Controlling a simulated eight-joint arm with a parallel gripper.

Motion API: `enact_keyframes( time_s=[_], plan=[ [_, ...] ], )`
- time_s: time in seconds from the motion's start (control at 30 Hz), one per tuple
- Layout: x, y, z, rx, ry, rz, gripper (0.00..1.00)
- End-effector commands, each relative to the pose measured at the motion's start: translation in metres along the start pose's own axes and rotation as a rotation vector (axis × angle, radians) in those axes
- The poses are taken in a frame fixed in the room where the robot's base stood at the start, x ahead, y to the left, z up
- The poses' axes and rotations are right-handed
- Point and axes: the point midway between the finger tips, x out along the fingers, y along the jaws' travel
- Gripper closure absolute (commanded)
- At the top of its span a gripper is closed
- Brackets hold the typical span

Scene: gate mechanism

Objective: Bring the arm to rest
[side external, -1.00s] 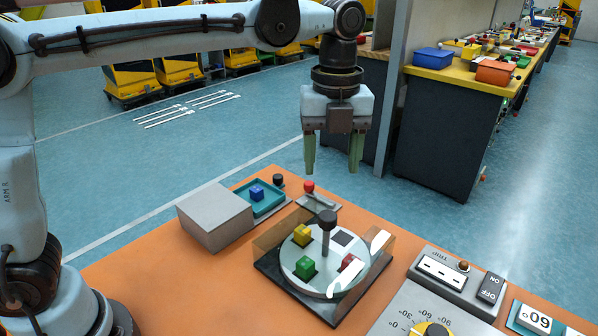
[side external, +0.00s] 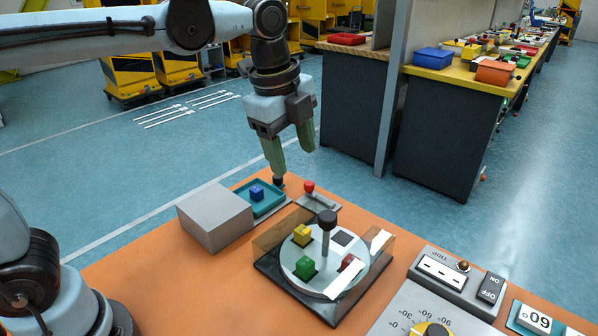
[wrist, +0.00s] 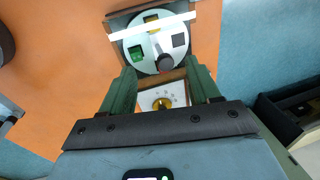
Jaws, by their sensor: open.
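My gripper (side external: 292,163) is open and empty, tilted, in the air over the far edge of the orange table (side external: 150,262) in the side view. One green finger shows in front of the small black knob behind the teal tray. In the wrist view my gripper (wrist: 162,88) has its two green fingers apart with nothing between them. The gate mechanism (side external: 268,277) stands on the table, nearer the camera and apart from my gripper. Its round light disc (side external: 318,248) carries a yellow block (side external: 302,235), a green block (side external: 305,267), a red block (side external: 347,262) and a dark square.
A black-topped post (side external: 327,220) rises from the disc. A grey box (side external: 215,218) and a teal tray (side external: 268,206) with a blue block (side external: 257,193) stand left. A red-knobbed lever (side external: 309,187) stands behind the mechanism. A switch panel (side external: 450,279) and dial are at right.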

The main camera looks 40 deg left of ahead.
Motion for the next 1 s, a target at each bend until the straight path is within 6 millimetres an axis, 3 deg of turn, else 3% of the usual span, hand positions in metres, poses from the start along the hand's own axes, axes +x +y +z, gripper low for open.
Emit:
enact_keyframes(
  time_s=[0.2, 0.5, 0.7, 1.0],
  plan=[
    [0.015, 0.037, 0.042, -0.592, 0.048, -0.155, 0.39],
    [0.049, 0.085, 0.082, -1.308, 0.207, -0.327, 0.39],
    [0.061, 0.099, 0.092, -1.527, 0.283, -0.371, 0.39],
    [0.063, 0.1, 0.093, -1.557, 0.294, -0.375, 0.39]
  ],
)
